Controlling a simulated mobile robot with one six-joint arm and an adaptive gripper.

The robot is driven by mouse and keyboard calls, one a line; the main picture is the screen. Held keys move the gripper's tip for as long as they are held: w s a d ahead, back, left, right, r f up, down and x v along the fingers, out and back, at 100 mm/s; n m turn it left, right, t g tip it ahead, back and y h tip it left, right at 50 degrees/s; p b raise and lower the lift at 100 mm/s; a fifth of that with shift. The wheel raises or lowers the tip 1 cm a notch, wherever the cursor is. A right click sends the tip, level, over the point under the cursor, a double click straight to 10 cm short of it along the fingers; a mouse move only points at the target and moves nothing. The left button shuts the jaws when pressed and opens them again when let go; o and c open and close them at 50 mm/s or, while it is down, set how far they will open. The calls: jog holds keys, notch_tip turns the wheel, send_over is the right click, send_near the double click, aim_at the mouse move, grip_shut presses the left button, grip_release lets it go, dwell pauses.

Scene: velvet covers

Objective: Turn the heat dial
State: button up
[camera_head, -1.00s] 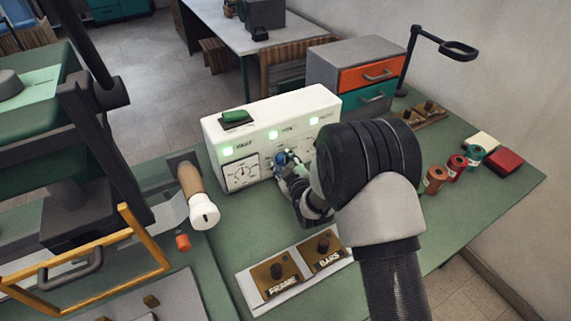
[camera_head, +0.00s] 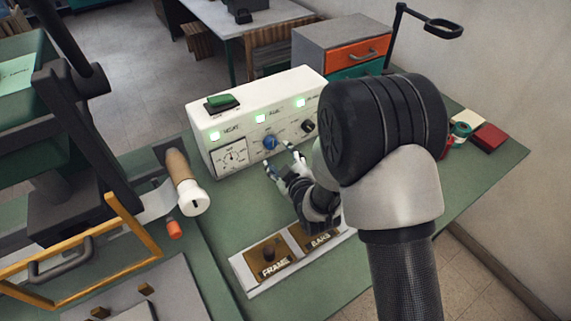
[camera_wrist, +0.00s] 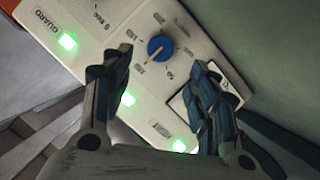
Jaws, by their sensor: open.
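The blue dial (camera_head: 269,142) is on the front of a white control box (camera_head: 200,115), between a square gauge (camera_head: 232,157) and a black knob (camera_head: 308,126). In the wrist view the blue dial (camera_wrist: 160,48) shows a pale pointer line running toward the lower left, with scale marks around it. My gripper (camera_head: 281,159) is open and empty in front of the box. In the wrist view the dial appears between the spread fingers (camera_wrist: 163,62), with visible gaps on both sides. The dial's small label is too blurred to read.
A FRAME and BARS panel (camera_head: 240,270) lies in front. Spools (camera_head: 461,130) stand to the right.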

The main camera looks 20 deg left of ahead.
jog(key=v, duration=0.3)
jog(key=shift+s+d+r, duration=0.1)
jog(key=shift+s+d, duration=0.05)
jog(key=shift+s, duration=0.1)
